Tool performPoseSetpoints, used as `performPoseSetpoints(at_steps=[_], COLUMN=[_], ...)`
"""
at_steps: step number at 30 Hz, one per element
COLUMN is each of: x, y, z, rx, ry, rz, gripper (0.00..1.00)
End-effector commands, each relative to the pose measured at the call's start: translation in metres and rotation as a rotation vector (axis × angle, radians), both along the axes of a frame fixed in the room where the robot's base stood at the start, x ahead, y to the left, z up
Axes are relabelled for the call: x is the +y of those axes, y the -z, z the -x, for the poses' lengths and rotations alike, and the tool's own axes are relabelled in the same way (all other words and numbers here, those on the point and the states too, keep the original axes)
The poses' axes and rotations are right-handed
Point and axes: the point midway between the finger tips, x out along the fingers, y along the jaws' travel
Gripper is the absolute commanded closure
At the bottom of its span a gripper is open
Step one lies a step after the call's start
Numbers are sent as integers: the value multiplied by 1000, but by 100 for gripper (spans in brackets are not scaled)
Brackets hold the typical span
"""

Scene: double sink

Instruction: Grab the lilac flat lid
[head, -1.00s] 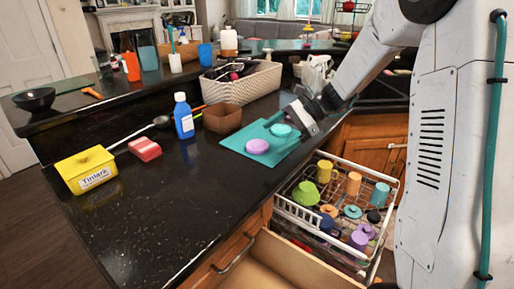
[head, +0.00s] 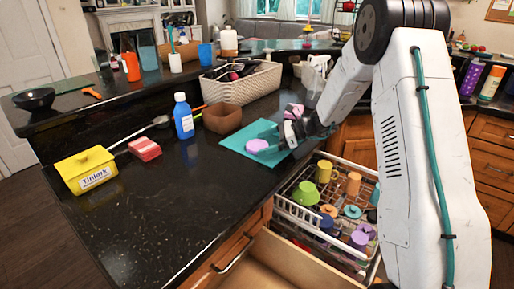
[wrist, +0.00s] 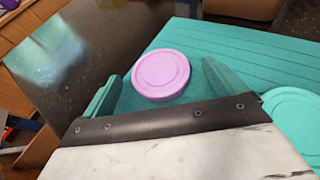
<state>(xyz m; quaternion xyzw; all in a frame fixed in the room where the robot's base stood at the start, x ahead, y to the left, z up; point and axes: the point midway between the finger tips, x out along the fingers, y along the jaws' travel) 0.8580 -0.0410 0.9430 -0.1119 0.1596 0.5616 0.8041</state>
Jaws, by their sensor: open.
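The lilac flat lid (head: 257,146) lies on the teal mat (head: 233,137) on the black counter. In the wrist view the lilac lid (wrist: 161,74) is round with a raised rim and sits ahead of and between the two teal fingers. My gripper (head: 290,136) is low over the mat, just right of the lid in the head view. In the wrist view my gripper (wrist: 158,85) is open, with the fingers on either side of the lid's near part. I cannot tell whether either finger touches it. A teal round lid (wrist: 294,112) lies on the mat to the right.
A dish rack (head: 322,205) with several cups and lids stands in front of the mat. A brown box (head: 222,118), blue bottle (head: 183,117) and woven basket (head: 240,86) stand left and behind.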

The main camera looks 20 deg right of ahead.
Motion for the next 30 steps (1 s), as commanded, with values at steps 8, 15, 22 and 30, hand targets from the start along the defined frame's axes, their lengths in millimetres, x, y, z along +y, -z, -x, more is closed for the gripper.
performPoseSetpoints(at_steps=[8,15,22,30], x=[14,14,13,13], y=[7,7,7,-5], z=[-4,-4,-4,-4], rx=[1,1,1,-2], ry=[0,-1,0,-1], rz=[0,0,0,1], gripper=[5,53,53,53])
